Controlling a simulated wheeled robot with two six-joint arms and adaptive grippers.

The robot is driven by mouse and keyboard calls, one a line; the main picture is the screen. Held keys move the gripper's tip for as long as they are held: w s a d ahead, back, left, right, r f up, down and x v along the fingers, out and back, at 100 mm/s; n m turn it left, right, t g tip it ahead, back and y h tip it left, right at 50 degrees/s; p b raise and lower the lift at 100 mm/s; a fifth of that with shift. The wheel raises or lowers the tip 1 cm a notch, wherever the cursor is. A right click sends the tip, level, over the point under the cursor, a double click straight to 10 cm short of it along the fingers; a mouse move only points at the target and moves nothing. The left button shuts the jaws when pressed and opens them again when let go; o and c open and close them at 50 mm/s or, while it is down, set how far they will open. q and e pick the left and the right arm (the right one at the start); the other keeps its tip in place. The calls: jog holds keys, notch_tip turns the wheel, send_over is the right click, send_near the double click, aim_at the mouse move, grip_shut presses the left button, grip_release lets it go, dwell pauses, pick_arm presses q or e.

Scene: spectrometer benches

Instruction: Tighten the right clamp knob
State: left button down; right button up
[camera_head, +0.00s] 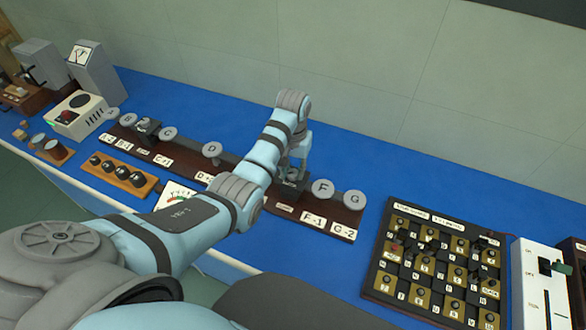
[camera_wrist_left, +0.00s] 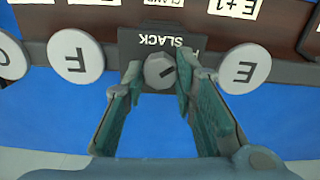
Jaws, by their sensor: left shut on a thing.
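The right clamp (camera_head: 291,184) is a dark block on the brown rail, between the E and F discs. It also shows in the wrist view (camera_wrist_left: 128,42), upside down, with the word SLACK. Its knob (camera_wrist_left: 159,71) is a grey, faceted round with a short black mark. In the head view my left gripper (camera_head: 294,170) partly hides the clamp. My right gripper is not in view.
The E disc (camera_wrist_left: 245,68) and F disc (camera_wrist_left: 76,56) stand close on either side of the fingers. Another clamp (camera_head: 147,129) sits further left on the rail (camera_head: 230,164). A knobbed panel (camera_head: 380,284) lies to the right. Blue bench behind the rail is clear.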

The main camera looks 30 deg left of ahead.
pick_arm(q)
jog(key=m, duration=0.3)
jog(key=shift+m, duration=0.3)
jog(key=shift+r+m, duration=0.1)
jog(key=shift+m, duration=1.9)
jog(key=shift+w, duration=0.1)
jog(key=c, duration=1.3)
grip_release()
